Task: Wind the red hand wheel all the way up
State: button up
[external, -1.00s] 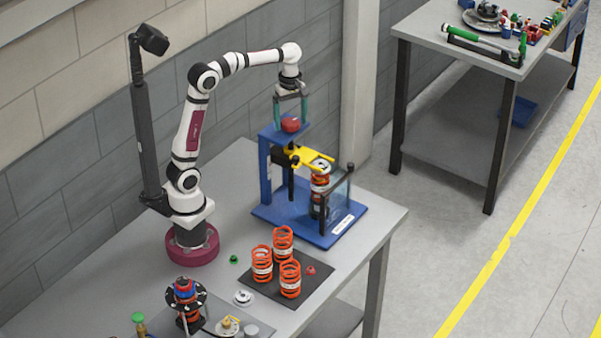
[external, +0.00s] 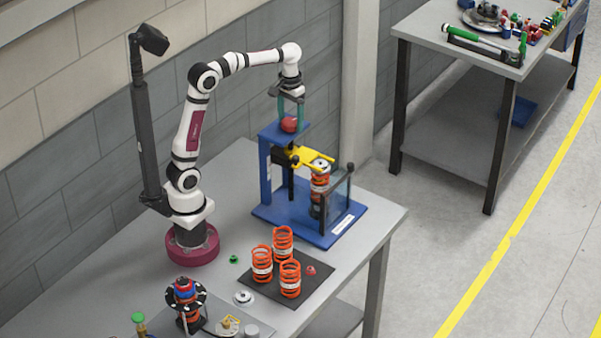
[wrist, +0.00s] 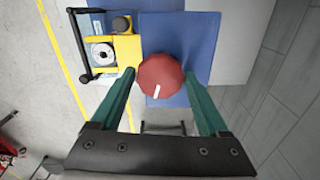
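The red hand wheel (external: 289,125) sits on top of the blue press frame (external: 265,165). In the wrist view the wheel (wrist: 160,76) is faceted and bears a white mark that points down and slightly left. My gripper (external: 290,127) points straight down over it. Its two green fingers (wrist: 160,74) stand on opposite sides of the wheel, with their tips at its rim, and look shut on it. A yellow arm (external: 308,157) of the press lies over an orange spring (external: 319,184) with a white cap, behind a clear guard (external: 338,200).
Several orange springs (external: 283,240) stand on a dark mat (external: 302,283) in front of the press. A small green part (external: 234,259) and a white disc (external: 243,297) lie nearby. A second bench (external: 430,45) with tools is at the back right. A wall runs behind my arm.

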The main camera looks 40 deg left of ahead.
jog(key=c, duration=1)
jog(key=n, duration=1)
jog(key=shift+n, duration=0.3)
jog(key=n, duration=0.5)
jog(key=shift+n, duration=0.8)
jog(key=n, duration=0.4)
jog(key=o, duration=1.3)
